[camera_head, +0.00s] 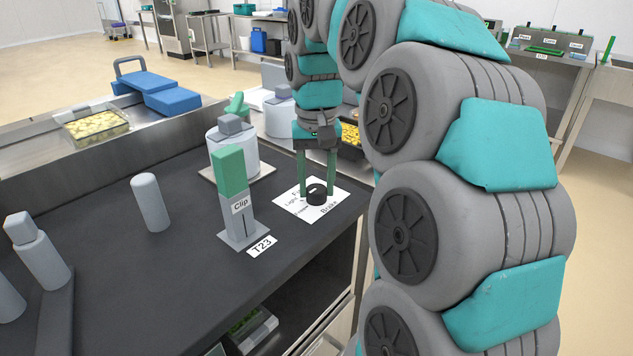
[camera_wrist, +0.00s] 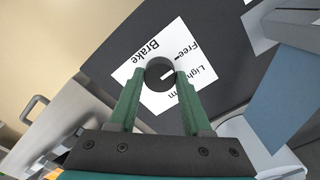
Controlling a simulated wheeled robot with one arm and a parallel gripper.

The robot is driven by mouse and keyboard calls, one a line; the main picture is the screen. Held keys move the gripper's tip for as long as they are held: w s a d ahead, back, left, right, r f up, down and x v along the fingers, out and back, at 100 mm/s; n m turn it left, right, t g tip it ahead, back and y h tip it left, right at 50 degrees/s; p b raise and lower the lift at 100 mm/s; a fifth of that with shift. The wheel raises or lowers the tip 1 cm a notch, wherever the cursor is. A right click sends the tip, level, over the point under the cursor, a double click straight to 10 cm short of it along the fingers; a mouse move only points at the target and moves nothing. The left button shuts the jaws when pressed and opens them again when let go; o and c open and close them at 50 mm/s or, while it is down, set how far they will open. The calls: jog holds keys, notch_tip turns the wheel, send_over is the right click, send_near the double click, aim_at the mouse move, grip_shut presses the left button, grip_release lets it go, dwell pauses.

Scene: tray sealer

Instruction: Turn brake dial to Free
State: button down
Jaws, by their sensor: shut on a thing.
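The brake dial (camera_head: 317,195) is a black round knob on a white label card (camera_head: 292,205) near the right edge of the dark worktop. In the wrist view the dial (camera_wrist: 156,66) has a white pointer line, aimed to the right toward the side between the words Free and Light; its exact setting is hard to tell. The card (camera_wrist: 140,88) also reads Brake and Firm, the latter partly covered. My gripper (camera_head: 316,188) points down with its green fingers on either side of the dial, shut on it. It also shows in the wrist view (camera_wrist: 158,84).
A white cylinder with a grey knob (camera_head: 233,150) stands behind. A grey cylinder (camera_head: 150,203) is further left. The worktop between them is clear.

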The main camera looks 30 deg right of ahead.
aim_at(317, 188)
jog(key=shift+c, duration=1.7)
grip_release()
jog(key=shift+r, duration=0.1)
jog(key=shift+r, duration=3.8)
